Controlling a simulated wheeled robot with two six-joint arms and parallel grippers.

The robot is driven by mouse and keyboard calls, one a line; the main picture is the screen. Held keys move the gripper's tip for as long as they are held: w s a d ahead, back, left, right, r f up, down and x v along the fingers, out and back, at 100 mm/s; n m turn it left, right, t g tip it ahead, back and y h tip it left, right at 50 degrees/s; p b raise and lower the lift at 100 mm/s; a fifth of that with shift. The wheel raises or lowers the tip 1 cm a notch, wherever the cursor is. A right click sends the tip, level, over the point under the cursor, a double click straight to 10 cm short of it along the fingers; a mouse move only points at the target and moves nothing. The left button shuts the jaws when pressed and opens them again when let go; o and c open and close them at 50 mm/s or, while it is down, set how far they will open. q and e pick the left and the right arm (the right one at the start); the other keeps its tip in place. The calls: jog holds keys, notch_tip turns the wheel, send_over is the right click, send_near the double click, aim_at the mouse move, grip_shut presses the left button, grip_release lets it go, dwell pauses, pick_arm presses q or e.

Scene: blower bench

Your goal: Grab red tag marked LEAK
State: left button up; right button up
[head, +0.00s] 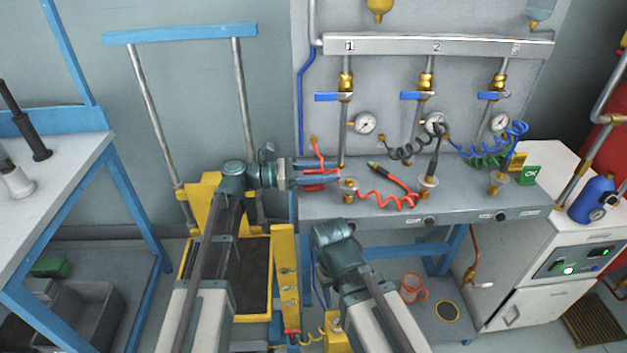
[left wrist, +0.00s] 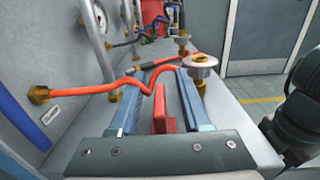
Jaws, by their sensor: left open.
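A small red tag (head: 314,187) is at the left end of the bench top, beside my left gripper. In the left wrist view, the red tag (left wrist: 160,108) stands between the two blue fingers, with visible gaps on both sides. No lettering on it is readable. My left gripper (head: 332,174) reaches in from the left and is open, its fingers (left wrist: 160,88) on either side of the tag. My right arm's teal wrist (head: 338,248) is in front of the bench; its fingers are not visible.
A red coiled hose (head: 385,200) lies around the left station, and its line crosses above the tag in the left wrist view. A metal post (left wrist: 200,68) stands just beyond the right finger. A green OK tag (head: 531,175) and yellow tag (head: 517,162) are at the bench's right end.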

pick_arm(q)
grip_shut()
jog(key=shift+r, duration=0.1)
dwell(0.4)
